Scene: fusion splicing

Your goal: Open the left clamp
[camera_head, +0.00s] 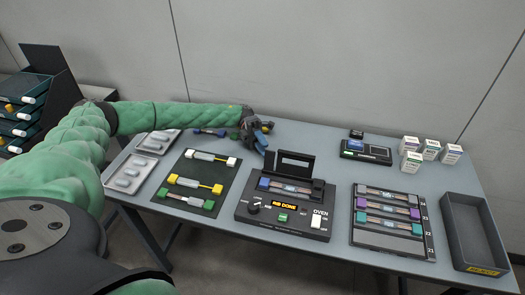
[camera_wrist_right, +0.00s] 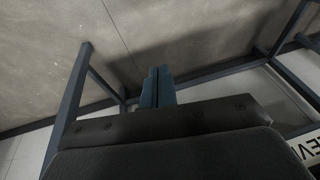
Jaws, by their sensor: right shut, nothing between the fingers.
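My left gripper (camera_head: 261,138) is at the back of the table, just behind the black oven unit (camera_head: 283,207). It is small and dark here, and I cannot tell whether its fingers are apart. The oven unit has a raised black lid and a lit display reading "RIB DONE". A blue block (camera_head: 264,183) sits at the left of its slot, beside a pale strip (camera_head: 291,188). I cannot tell for sure whether this block is the left clamp. My right gripper (camera_wrist_right: 157,87) is shut and empty below table height in the right wrist view; it is out of the head view.
A dark mat (camera_head: 168,188) with several coloured connectors and trays (camera_head: 151,146) lie left. A rack (camera_head: 391,242) with coloured holders and an empty dark bin (camera_head: 481,240) stand right. A small black device (camera_head: 365,152) and several white boxes (camera_head: 411,162) are at the back.

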